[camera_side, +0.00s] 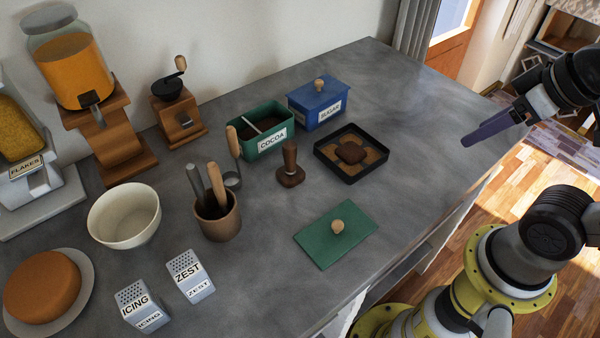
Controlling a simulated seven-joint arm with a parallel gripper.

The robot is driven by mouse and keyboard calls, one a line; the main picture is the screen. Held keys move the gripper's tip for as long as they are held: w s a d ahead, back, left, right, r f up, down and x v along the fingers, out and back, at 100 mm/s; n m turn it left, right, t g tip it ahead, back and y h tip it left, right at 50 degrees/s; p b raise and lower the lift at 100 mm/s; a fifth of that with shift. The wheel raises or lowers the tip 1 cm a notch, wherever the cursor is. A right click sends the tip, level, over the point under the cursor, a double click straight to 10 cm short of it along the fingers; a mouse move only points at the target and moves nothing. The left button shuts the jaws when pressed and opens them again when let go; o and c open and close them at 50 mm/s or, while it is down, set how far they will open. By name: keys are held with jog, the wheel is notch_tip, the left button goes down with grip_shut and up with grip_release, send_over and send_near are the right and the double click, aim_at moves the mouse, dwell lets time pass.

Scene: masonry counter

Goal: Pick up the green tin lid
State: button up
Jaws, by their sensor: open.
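The green tin lid (318,245) lies flat on the grey counter near its front edge, with a round wooden knob (337,226) on top. The green tin (262,129), labelled COCOA, stands uncovered further back, with dark powder and a pale divider bar showing inside. My gripper (482,133) is at the upper right, above and beyond the counter's right edge. It is well apart from the lid and holds nothing that I can see. Its fingers overlap from this side.
A blue SUGAR tin (318,104) with its lid on and a black tray (378,167) holding a brown lump stand behind the lid. A wooden tamper (290,168) and a utensil crock (217,220) are to its left. The counter right of the lid is clear.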

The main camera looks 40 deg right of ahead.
notch_tip(320, 180, up, 3)
jog(key=w+a+m, duration=0.2)
jog(key=m, duration=0.6)
jog(key=m+g+y, duration=0.1)
jog(key=m+g, duration=0.5)
send_over(338, 223)
jog(key=w+d, duration=0.1)
jog(key=d, duration=0.1)
notch_tip(338, 223, down, 4)
jog(key=f, duration=0.4)
jog(key=a+f, duration=0.1)
jog(key=f, duration=0.4)
jog(key=s+f, duration=0.1)
jog(key=f, duration=0.3)
jog(key=shift+a+f, duration=0.35)
jog(key=shift+a, duration=0.05)
grip_shut()
